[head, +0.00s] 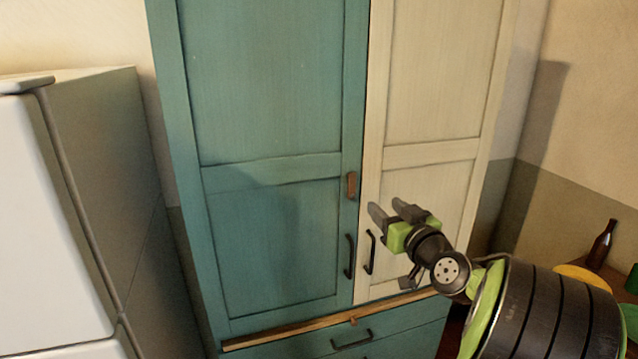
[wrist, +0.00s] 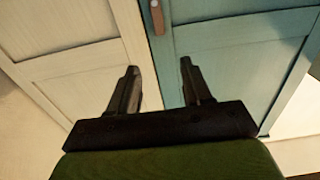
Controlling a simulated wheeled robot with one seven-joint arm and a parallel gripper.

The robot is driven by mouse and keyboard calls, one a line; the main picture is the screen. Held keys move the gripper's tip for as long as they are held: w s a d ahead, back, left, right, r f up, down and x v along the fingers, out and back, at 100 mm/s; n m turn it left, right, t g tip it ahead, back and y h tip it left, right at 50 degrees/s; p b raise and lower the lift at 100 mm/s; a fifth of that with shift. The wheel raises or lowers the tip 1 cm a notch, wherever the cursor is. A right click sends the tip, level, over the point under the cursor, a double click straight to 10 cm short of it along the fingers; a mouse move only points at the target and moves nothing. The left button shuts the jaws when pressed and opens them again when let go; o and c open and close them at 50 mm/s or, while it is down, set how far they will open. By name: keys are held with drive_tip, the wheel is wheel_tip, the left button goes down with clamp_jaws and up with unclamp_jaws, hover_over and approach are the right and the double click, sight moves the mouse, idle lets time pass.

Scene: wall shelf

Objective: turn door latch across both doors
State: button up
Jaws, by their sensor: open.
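The door latch (head: 351,185) is a small brown wooden bar. It stands upright on the right edge of the teal door (head: 265,235), beside the seam with the cream door (head: 430,185). The latch also shows at the top of the wrist view (wrist: 156,16), ahead of the fingers and partly cut off by the frame edge. Both doors look closed. My gripper (head: 388,212) is open and empty, in front of the cream door, to the right of the latch and a little below it. In the wrist view the two fingers (wrist: 158,85) are spread apart, clear of the latch.
Dark handles sit below the latch on the teal door (head: 350,256) and the cream door (head: 370,251). A wooden ledge (head: 290,330) and drawers lie beneath. A white appliance (head: 50,220) stands at left. A brown bottle (head: 601,245) stands at far right.

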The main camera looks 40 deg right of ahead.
sight(353, 177)
drive_tip(key=p+x, duration=0.6)
drive_tip(key=x, duration=0.9)
drive_tip(key=shift+w+d, duration=0.15)
drive_tip(key=shift+w, duration=0.2)
drive_tip(key=shift+s, duration=0.1)
clamp_jaws()
